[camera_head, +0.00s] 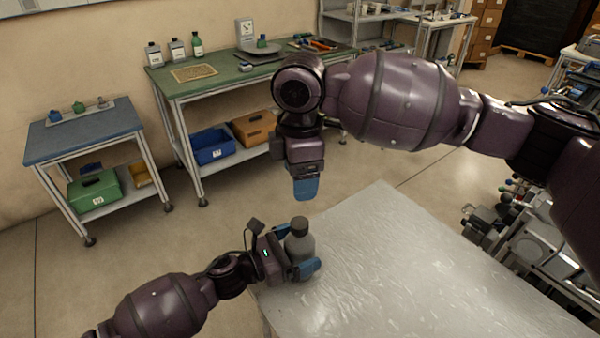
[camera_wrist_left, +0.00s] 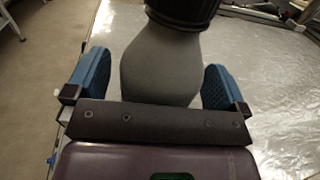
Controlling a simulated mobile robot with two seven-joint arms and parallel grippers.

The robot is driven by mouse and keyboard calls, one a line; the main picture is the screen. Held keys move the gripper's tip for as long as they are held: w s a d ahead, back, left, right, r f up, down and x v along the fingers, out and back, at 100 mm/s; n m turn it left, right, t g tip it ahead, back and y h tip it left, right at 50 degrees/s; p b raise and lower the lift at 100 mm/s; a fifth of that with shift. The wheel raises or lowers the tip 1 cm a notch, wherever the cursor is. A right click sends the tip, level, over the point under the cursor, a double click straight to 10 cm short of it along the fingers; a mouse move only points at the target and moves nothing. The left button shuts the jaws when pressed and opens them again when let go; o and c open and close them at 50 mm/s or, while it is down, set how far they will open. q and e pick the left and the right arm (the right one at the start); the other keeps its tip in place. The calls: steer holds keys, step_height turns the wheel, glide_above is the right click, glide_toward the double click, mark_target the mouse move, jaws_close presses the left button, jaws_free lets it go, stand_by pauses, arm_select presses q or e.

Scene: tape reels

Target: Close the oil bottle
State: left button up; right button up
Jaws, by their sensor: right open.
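The oil bottle (camera_head: 301,245) is grey and stands upright at the near-left corner of the pale table, with a dark cap (camera_head: 299,225) on its top. Whether the cap is tight I cannot tell. My left gripper (camera_head: 297,251) is around the bottle's body, one blue finger on each side. In the left wrist view the bottle (camera_wrist_left: 160,70) stands between the fingers, with a small gap at the left finger; its dark top (camera_wrist_left: 184,10) is cut by the frame edge. My right gripper (camera_head: 306,188) points down above and beyond the bottle, open and empty, seen side-on.
The pale, shiny table (camera_head: 400,270) is bare to the right of the bottle. A green workbench (camera_head: 220,83) with bottles and a scale stands at the back, and a blue side table (camera_head: 85,132) stands at the left. Shelving with machine parts (camera_head: 540,245) is at the right.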

arm_select(q)
steer(key=b+v, duration=0.1)
steer(key=v, duration=0.8)
steer(key=shift+s+a+f, duration=0.1)
steer(key=shift+a, duration=0.1)
steer(key=shift+s+a, duration=0.35)
steer(key=shift+a, duration=0.25)
